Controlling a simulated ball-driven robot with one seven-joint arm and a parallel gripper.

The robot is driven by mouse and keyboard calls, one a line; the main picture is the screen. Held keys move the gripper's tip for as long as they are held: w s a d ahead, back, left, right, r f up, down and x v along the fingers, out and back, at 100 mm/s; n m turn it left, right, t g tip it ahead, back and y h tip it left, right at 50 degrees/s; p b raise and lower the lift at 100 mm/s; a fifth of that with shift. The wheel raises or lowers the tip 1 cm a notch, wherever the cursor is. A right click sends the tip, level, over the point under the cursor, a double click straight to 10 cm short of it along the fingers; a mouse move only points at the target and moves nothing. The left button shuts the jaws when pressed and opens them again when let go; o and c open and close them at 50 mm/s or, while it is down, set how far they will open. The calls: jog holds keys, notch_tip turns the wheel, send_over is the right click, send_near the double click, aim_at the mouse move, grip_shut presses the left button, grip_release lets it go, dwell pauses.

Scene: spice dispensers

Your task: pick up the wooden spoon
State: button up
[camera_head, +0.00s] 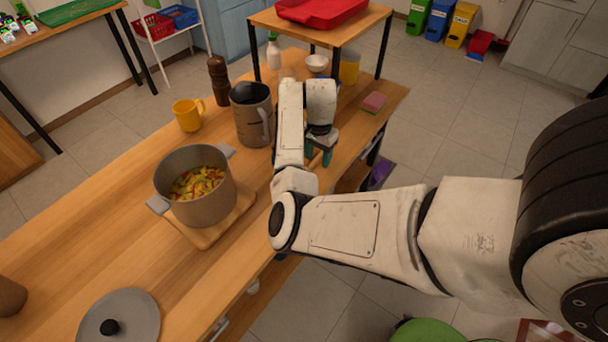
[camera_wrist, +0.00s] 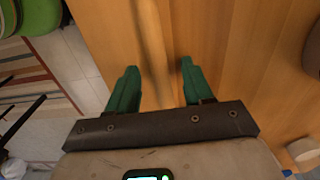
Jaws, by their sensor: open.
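My gripper (camera_head: 320,156) has green fingers and hangs over the right edge area of the wooden table (camera_head: 75,225), beside the large grey-brown jug (camera_head: 252,112). In the wrist view my gripper (camera_wrist: 158,66) is open, with nothing held between its fingers. A narrow, slightly darker wooden strip, which looks like the wooden spoon (camera_wrist: 152,40), lies on the tabletop. It runs lengthwise between and ahead of the fingertips. Its colour blends with the table, and its bowl cannot be made out.
A pot of chopped food (camera_head: 197,187) stands on a board left of my arm. A yellow mug (camera_head: 188,115), a pepper mill (camera_head: 219,80) and a pink sponge (camera_head: 374,102) are on the table. A raised shelf (camera_head: 345,30) stands at the back. A lid (camera_head: 120,315) lies in front.

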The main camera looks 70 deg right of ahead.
jog(key=shift+c, duration=0.5)
grip_shut()
jog(key=shift+r, duration=0.1)
